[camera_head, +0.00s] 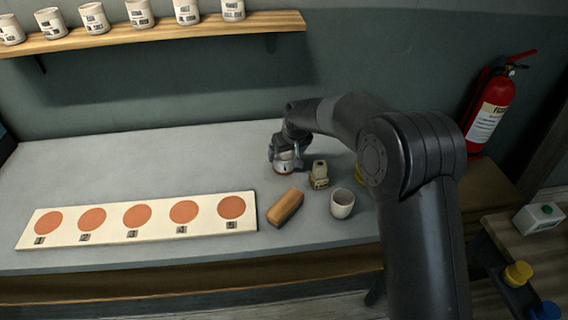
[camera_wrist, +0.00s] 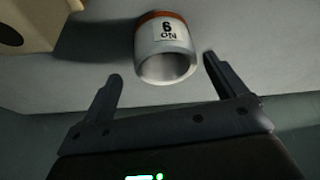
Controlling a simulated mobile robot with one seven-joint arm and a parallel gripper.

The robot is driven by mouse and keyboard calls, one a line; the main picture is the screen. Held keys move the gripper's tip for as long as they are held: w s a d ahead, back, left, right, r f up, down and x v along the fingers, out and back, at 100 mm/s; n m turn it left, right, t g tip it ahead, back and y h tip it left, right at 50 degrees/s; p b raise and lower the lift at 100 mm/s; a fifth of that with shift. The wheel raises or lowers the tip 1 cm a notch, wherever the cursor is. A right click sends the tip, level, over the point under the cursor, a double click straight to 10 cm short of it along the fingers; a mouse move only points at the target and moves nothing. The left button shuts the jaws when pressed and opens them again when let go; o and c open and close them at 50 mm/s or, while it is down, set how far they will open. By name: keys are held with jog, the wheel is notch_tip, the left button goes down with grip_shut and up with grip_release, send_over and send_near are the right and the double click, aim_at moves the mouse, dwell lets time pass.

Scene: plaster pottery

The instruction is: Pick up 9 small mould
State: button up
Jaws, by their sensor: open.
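The small mould (camera_wrist: 163,45) is a white cup with an orange band and a dark label; upside down in the wrist view, the label appears to read NO 9. Its open mouth faces my gripper. In the head view the mould (camera_head: 284,168) stands on the grey table, partly hidden by my gripper. My gripper (camera_wrist: 161,67) is open, with one fingertip on each side of the mould's mouth. The gap is wider on the left in the wrist view, and no clear contact shows. In the head view my gripper (camera_head: 286,158) is right above the mould.
A board (camera_head: 60,237) with several orange discs lies front left. A shelf (camera_head: 160,30) holds several cups. The table's back left is clear.

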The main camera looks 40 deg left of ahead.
aim_at(283, 159)
jog(key=x, duration=0.5)
jog(key=shift+s+a+f, duration=0.25)
jog(key=shift+a+f, duration=0.05)
jog(key=shift+f, duration=0.05)
jog(key=c, duration=1.2)
